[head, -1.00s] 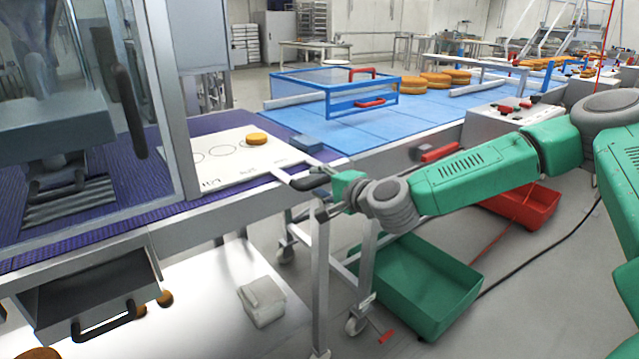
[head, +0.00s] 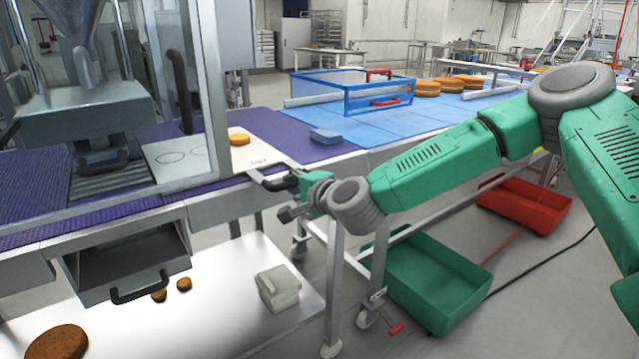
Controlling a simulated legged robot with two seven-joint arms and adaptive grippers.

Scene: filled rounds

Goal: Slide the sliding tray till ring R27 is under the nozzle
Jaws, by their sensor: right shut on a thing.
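The sliding tray (head: 228,170) is a white board with drawn rings and small labels too small to read surely, so I cannot tell which ring is R27. Its left part reaches behind the guard post into the machine. A golden round (head: 239,139) sits on its right part. The tray's black handle (head: 275,184) sticks out at its right end. My right gripper (head: 298,186) is shut on this handle. The filling head (head: 88,112) with a funnel hangs inside the machine, left of the tray; its nozzle tip is not clearly seen. My left gripper is not in view.
A blue guard frame (head: 380,95) stands beyond. An open drawer (head: 125,270) hangs below the machine. A green crate (head: 430,285) and a red crate (head: 525,205) lie on the floor.

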